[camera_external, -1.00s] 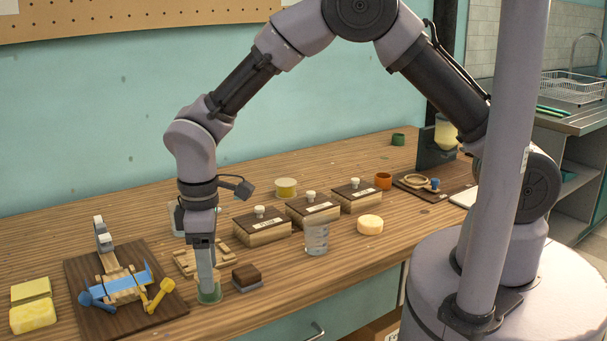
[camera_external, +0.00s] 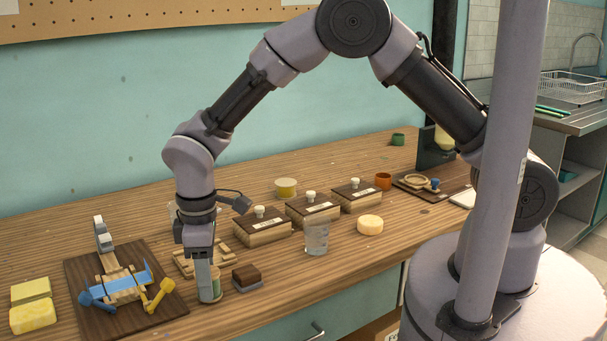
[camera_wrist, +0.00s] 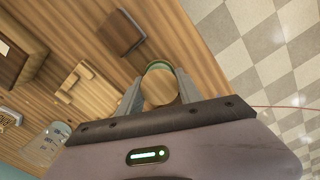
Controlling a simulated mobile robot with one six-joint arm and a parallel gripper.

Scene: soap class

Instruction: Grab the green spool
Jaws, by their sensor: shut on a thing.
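The green spool (camera_external: 215,284) is at the front of the wooden table, between the fingers of my gripper (camera_external: 208,283). In the wrist view the spool (camera_wrist: 160,87) shows its pale wooden end, with a green edge around the far side. My gripper (camera_wrist: 158,98) is shut on it, one finger on each side. The near finger hides part of the spool in the external view. I cannot tell whether its bottom still touches the table.
A brown-topped block (camera_external: 247,275) stands just right of my gripper. A clear glass (camera_external: 316,238) and labelled wooden boxes (camera_external: 262,231) are farther right. A dark board (camera_external: 85,262) with blue and yellow tools lies left. The table's front edge is close.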

